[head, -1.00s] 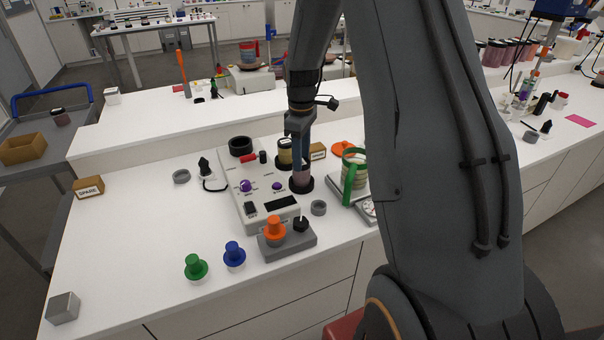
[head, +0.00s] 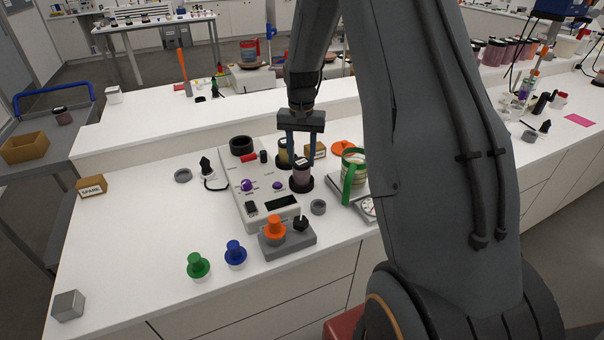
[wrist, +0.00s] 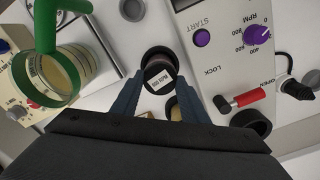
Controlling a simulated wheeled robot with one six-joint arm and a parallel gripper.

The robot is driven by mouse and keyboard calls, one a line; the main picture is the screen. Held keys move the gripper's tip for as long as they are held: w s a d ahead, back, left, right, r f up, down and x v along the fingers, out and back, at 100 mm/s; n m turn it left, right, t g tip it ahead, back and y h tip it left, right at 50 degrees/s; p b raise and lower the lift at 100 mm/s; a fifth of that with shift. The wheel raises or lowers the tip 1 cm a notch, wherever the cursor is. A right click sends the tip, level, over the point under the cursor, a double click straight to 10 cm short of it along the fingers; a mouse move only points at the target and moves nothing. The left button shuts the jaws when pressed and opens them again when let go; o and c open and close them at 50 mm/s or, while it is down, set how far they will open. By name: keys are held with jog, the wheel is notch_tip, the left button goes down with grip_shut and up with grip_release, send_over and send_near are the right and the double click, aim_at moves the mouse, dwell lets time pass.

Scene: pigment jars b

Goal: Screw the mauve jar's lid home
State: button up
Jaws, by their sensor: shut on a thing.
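The mauve jar (head: 301,181) stands upright in a black round holder at the right side of the white machine (head: 273,222). It has a dark lid and a white label, which shows in the wrist view (wrist: 160,80). My gripper (head: 302,161) points straight down over it, with one finger on each side of the jar's top. It is shut on the lid. In the wrist view the fingertips (wrist: 160,77) flank the jar. Whether the lid sits level or how far down it is cannot be told.
A yellowish jar (head: 284,155) stands close behind the mauve jar. A green-handled cup (head: 352,170) is to the right, and a grey ring (head: 318,207) in front. An orange knob (head: 274,228) on a grey block stands nearer.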

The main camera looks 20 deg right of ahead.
aim_at(302, 162)
jog(key=shift+m, duration=0.9)
jog(key=o, duration=1.5)
jog(key=shift+c, duration=0.2)
notch_tip(302, 162, up, 8)
jog(key=b, duration=0.3)
jog(key=shift+s+f, duration=0.1)
